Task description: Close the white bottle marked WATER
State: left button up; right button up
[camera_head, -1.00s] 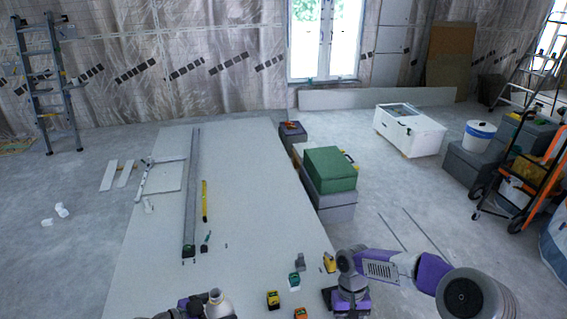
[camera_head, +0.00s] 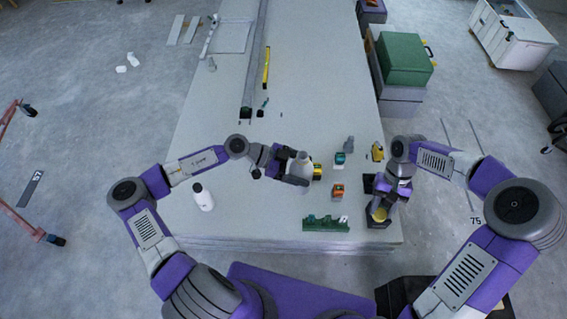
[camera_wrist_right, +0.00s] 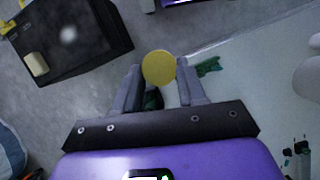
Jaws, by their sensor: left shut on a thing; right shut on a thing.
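My left gripper (camera_head: 294,174) is shut on a whitish bottle (camera_head: 304,165), held upright near the middle of the panel stack. Its lettering cannot be read. My right gripper (camera_head: 379,208) is at the right front of the stack, shut on a round yellow cap (camera_head: 379,214). In the right wrist view the cap (camera_wrist_right: 158,67) sits between the two fingertips (camera_wrist_right: 160,84). The cap and the held bottle are apart. A second white bottle (camera_head: 203,197) with a dark mark stands at the left front of the stack, and its lettering is too small to read.
The pale panel stack (camera_head: 225,110) carries an orange block (camera_head: 338,191), a teal block (camera_head: 340,158), a yellow tool (camera_head: 377,151) and a green rack (camera_head: 325,223) between and around my grippers. A yellow level (camera_head: 266,68) lies further back. Green and grey boxes (camera_head: 405,60) stand right.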

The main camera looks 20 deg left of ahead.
pick_arm(q)
jog(key=shift+w+d+f+m+g, duration=0.15)
jog(key=shift+d+m+g, duration=0.55)
jog(key=shift+d, duration=0.4)
jog(key=shift+w+d+f+m+g, duration=0.15)
jog(key=shift+d+m+g, duration=0.45)
jog(key=shift+d+g, duration=0.35)
jog(key=shift+d, duration=0.1)
pick_arm(e)
jog(key=w+a+r+m+y, duration=0.1)
jog(key=w+a+r+m, duration=0.2)
jog(key=a+r, duration=0.6)
jog(key=w+a+r+m+t+y, duration=0.1)
jog(key=w+a+r+m+y, duration=0.1)
jog(key=a+r+m, duration=0.3)
jog(key=w+a+r, duration=0.1)
jog(key=a+r, duration=0.2)
jog(key=a, duration=0.3)
jog(key=shift+w+a+r, duration=0.15)
jog(key=shift+a+r, duration=0.2)
jog(key=shift+r, duration=0.05)
jog(key=shift+f, duration=0.1)
jog(key=shift+f, duration=1.95)
jog(key=shift+w+d+r, duration=0.1)
jog(key=shift+w+r, duration=0.05)
